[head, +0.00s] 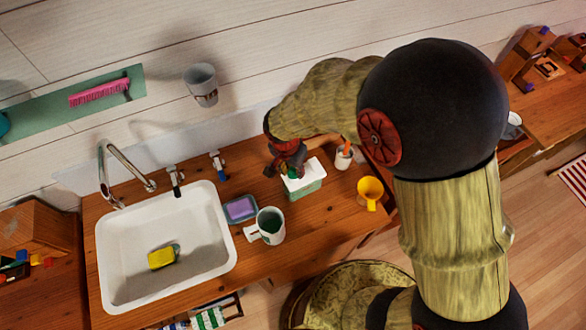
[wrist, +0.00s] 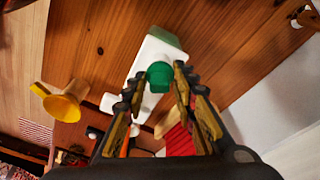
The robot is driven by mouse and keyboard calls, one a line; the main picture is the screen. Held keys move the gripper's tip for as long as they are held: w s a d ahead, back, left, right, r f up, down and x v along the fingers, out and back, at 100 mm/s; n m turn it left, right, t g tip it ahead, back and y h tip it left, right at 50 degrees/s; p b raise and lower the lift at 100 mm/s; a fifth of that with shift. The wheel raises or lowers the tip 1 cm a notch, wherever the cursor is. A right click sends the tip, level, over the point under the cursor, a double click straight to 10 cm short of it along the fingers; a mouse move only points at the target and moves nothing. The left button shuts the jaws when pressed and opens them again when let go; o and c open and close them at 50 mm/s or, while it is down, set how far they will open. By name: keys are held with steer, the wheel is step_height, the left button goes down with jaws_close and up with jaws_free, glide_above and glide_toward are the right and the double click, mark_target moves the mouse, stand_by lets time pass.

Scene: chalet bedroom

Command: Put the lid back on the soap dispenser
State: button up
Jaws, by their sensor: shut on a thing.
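The soap dispenser (head: 306,190) is a pale green box on the wooden counter, right of the white mug. Its white lid (head: 314,168) shows over the top of the box. In the wrist view the white lid (wrist: 151,48) carries a green knob (wrist: 159,76). My gripper (head: 289,168) points down over the lid; in the wrist view its fingers (wrist: 160,88) are closed around the green knob. The lid lies over or very near the box top. I cannot tell whether it is fully seated; the fingers hide part of it.
A white mug (head: 270,226) and a soap dish with purple soap (head: 240,209) stand left of the dispenser. A yellow funnel-like cup (head: 370,190) and a white cup (head: 343,158) stand right. The sink (head: 165,250) and faucet (head: 125,168) are further left.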

steer(key=o, duration=0.9)
steer(key=shift+o, duration=1.2)
steer(key=shift+o, duration=1)
steer(key=shift+r, duration=0.1)
steer(key=shift+r+p, duration=1.9)
steer(key=shift+r, duration=1.55)
steer(key=shift+c, duration=1.3)
